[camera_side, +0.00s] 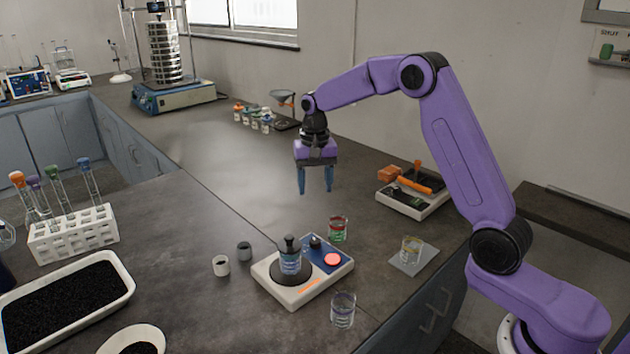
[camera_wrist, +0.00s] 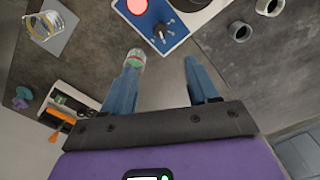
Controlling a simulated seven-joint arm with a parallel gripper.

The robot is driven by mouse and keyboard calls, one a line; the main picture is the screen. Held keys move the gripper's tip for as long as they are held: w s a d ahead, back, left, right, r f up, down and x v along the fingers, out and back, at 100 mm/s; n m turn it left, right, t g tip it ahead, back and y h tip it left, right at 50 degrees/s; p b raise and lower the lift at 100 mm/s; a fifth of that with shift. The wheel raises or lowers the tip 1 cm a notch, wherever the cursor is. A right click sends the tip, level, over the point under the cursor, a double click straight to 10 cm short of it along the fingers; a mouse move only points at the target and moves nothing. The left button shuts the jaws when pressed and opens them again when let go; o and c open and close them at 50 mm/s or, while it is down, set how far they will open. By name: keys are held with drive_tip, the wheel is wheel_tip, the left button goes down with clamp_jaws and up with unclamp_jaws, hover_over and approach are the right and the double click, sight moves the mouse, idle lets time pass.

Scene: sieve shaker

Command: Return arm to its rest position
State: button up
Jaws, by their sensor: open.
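My gripper (camera_side: 315,182) hangs fingers down above the dark bench, apart from everything on it. Its two blue fingers stand open with nothing between them, which also shows in the wrist view (camera_wrist: 163,85). My purple arm reaches out from the right. Part of the device (camera_wrist: 160,22) shows at the top of the wrist view.
A beaker with red and green contents (camera_side: 338,230) stands behind the device, and a clear beaker (camera_side: 342,310) in front. A beaker on a grey pad (camera_side: 413,262) and a tool tray (camera_side: 412,197) are at right. A sieve stack (camera_side: 165,52) stands at back left.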

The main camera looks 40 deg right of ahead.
drive_tip(key=shift+r, duration=0.35)
drive_tip(key=s+a+r+n, duration=0.2)
drive_tip(key=s+a+n, duration=0.3)
drive_tip(key=s, duration=0.4)
drive_tip(key=s+a+r+n, duration=0.2)
drive_tip(key=s+a+n, duration=0.3)
drive_tip(key=s, duration=0.4)
drive_tip(key=s+d+f+n, duration=0.1)
drive_tip(key=s+n, duration=0.3)
drive_tip(key=s, duration=0.7)
drive_tip(key=s+d+f+n, duration=0.1)
drive_tip(key=s+n, duration=0.4)
drive_tip(key=s, duration=0.6)
drive_tip(key=shift+s+d+f, duration=0.2)
drive_tip(key=shift+d+f, duration=0.05)
drive_tip(key=shift+d, duration=0.6)
